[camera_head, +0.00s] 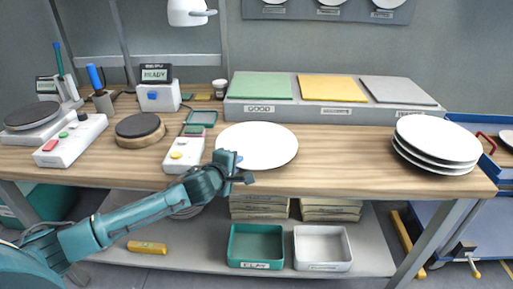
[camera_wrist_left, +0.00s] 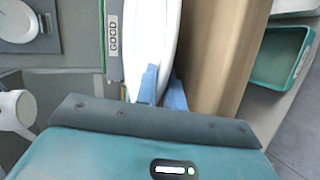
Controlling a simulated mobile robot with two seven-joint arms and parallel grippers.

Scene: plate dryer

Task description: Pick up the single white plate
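The single white plate (camera_head: 262,143) lies flat near the front of the wooden bench, in front of the pad labelled GOOD. My left gripper (camera_head: 238,168) is at the plate's front-left rim, its blue fingers low beside the bench edge. My right gripper is not in view.
A stack of several white plates (camera_head: 437,142) stands at the bench's right end. Green (camera_head: 262,86), yellow (camera_head: 332,88) and grey (camera_head: 398,90) pads line the back. A white button box (camera_head: 183,155) stands just left of the gripper. Trays (camera_head: 256,246) sit on the lower shelf.

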